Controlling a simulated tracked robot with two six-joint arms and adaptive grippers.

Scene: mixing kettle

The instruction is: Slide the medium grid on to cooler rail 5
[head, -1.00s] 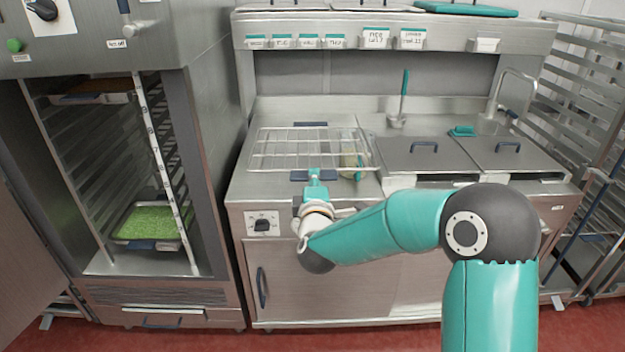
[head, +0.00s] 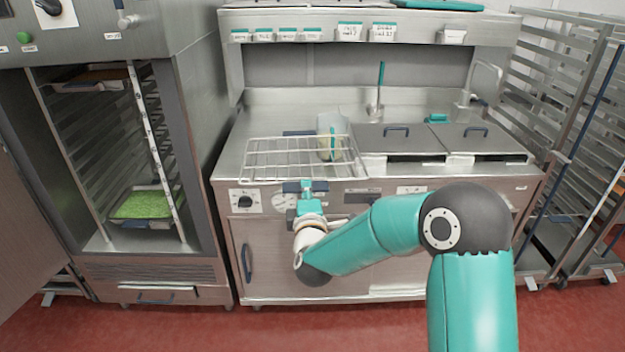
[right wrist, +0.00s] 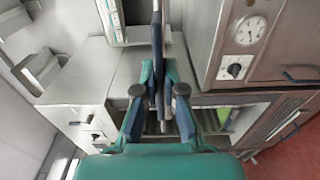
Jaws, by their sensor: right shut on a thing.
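The wire grid (head: 295,165) is level in the head view, with a dark blue handle (head: 297,187) at its front. My right gripper (head: 306,192) is shut on that handle. The grid's front edge reaches past the counter's front edge; I cannot tell whether its rear touches the counter. In the right wrist view the gripper (right wrist: 158,100) clamps the grid, seen edge-on (right wrist: 157,45). The cooler (head: 115,160) at left stands open, with numbered rails along a white strip (head: 150,130); the numbers are too small to read surely. My left gripper is out of view.
A tray of green food (head: 148,205) sits low in the cooler, and a brown-filled tray (head: 95,80) sits near its top. A clear jug (head: 331,125) stands behind the grid. Rack trolleys (head: 560,110) stand at right. The red floor (head: 200,325) in front is clear.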

